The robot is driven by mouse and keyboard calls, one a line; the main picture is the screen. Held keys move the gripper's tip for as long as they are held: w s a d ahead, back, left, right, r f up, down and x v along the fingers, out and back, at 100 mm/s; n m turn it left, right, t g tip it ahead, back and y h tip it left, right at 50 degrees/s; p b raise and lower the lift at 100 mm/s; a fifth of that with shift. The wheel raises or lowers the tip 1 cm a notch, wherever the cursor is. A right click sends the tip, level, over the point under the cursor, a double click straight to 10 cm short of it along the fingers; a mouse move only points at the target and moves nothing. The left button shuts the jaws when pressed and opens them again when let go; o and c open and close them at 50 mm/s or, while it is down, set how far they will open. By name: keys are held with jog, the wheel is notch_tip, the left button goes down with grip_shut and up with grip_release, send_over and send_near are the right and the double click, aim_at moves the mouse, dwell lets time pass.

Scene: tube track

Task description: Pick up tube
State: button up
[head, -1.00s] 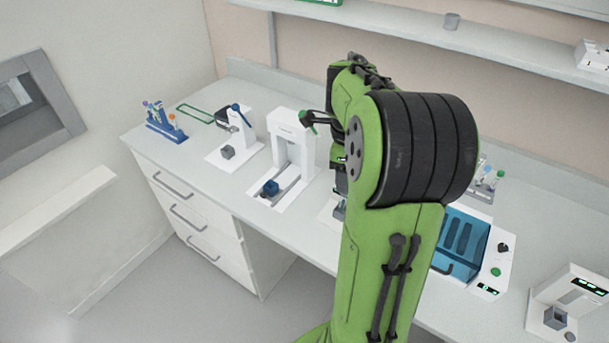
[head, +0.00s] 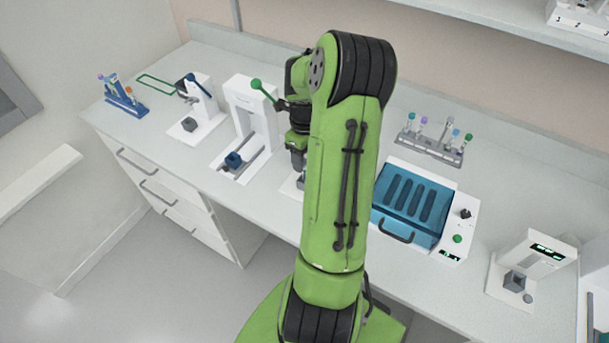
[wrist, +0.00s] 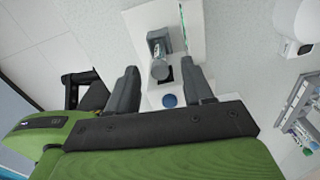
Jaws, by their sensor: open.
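In the wrist view, my gripper (wrist: 160,85) is open, with one dark finger on each side. Ahead of the fingers and between them is a grey block-shaped holder (wrist: 157,38) on a white station, with a grey round-ended piece (wrist: 160,69) in front of it. I cannot tell whether this piece is the tube. Nothing is clamped between the fingers. In the head view, my gripper (head: 298,162) points down over the bench behind my green arm, which hides most of the station there. Several capped tubes stand in a grey rack (head: 432,149) and a blue rack (head: 125,100).
A white press-like station (head: 245,120) and a station with a blue lever (head: 205,110) stand left of my arm. A blue-lidded machine (head: 412,205) and a white device with a display (head: 532,265) stand to the right. A shelf (head: 500,22) runs above.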

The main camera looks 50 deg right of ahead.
notch_tip(320, 180, down, 4)
jog(key=shift+f, duration=0.25)
jog(key=shift+c, duration=0.6)
jog(key=c, duration=0.7)
jog(key=shift+r, duration=0.1)
notch_tip(320, 180, up, 10)
jog(key=shift+p, duration=0.3)
